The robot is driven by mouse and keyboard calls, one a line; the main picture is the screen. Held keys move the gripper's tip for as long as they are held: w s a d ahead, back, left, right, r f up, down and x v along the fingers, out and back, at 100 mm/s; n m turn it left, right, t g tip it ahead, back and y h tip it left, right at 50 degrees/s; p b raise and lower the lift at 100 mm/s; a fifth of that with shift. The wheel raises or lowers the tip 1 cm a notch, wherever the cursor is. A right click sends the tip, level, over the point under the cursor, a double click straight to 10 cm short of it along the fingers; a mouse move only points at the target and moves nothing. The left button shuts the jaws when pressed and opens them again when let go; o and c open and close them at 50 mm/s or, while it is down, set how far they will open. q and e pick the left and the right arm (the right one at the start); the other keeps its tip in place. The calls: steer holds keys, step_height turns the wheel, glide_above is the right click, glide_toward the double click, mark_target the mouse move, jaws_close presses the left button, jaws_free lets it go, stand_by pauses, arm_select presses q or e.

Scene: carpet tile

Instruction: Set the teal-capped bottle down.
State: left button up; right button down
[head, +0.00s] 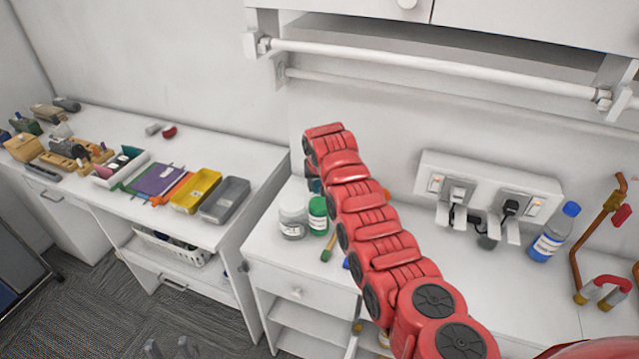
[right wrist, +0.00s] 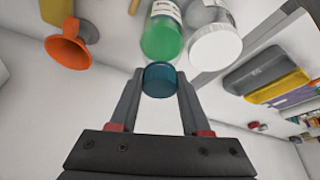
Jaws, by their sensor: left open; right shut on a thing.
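In the right wrist view my right gripper (right wrist: 160,76) is shut on the teal-capped bottle (right wrist: 160,82). The round teal cap shows between the fingertips; the rest of the bottle is hidden below it. A green-capped bottle (right wrist: 162,38) and a white-capped jar (right wrist: 215,45) stand close beyond it. In the head view my red right arm covers the right gripper and nearly all of the held bottle. The green-capped bottle (head: 318,214) and white jar (head: 293,222) stand just left of the arm. My left gripper (head: 170,349) is open and empty, low over the floor at the bottom edge.
A blue-capped bottle (head: 555,232) and a socket panel (head: 487,195) are at the right of the white counter (head: 268,240). An orange funnel-shaped thing (right wrist: 68,52) lies near the gripper. Yellow (head: 196,190) and grey trays (head: 225,200) sit on the left bench. A rail (head: 430,66) runs above.

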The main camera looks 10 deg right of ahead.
steer(key=shift+f, duration=0.15)
steer(key=shift+c, duration=1.8)
jaws_free()
steer(key=shift+r, duration=0.2)
steer(key=shift+s+a+r+b, duration=0.1)
steer(key=shift+s+r+b, duration=0.15)
steer(key=shift+r+b, duration=0.25)
steer(key=b+v, duration=0.3)
steer(key=v, duration=0.7)
steer(key=shift+r, duration=0.4)
